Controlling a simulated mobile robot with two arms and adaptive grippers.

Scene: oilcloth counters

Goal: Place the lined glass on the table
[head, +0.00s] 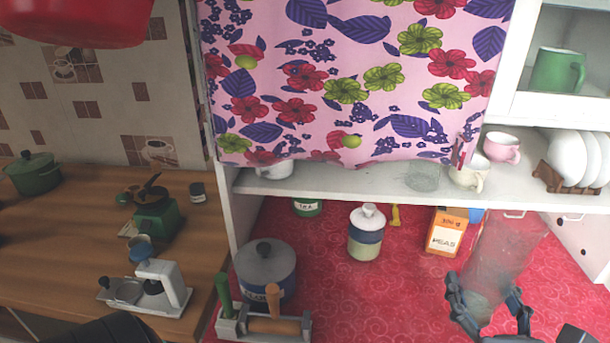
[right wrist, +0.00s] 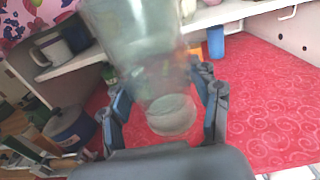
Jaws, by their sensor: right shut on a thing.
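The tall clear glass (head: 503,245) is in my right gripper (head: 490,305), tilted a little, over the right part of the red patterned table (head: 375,295). In the right wrist view the glass (right wrist: 135,35) stands between the two fingers (right wrist: 168,108), with its thick round base low between them. Its lines are too faint to make out. I cannot tell whether its base touches the red cloth.
Behind the glass are an orange box (head: 447,232) and a lidded canister (head: 366,232). A grey pot (head: 265,270) and a rack with rolling pins (head: 262,325) stand at left. A white shelf (head: 355,181) with cups runs above. Red cloth between canister and gripper is clear.

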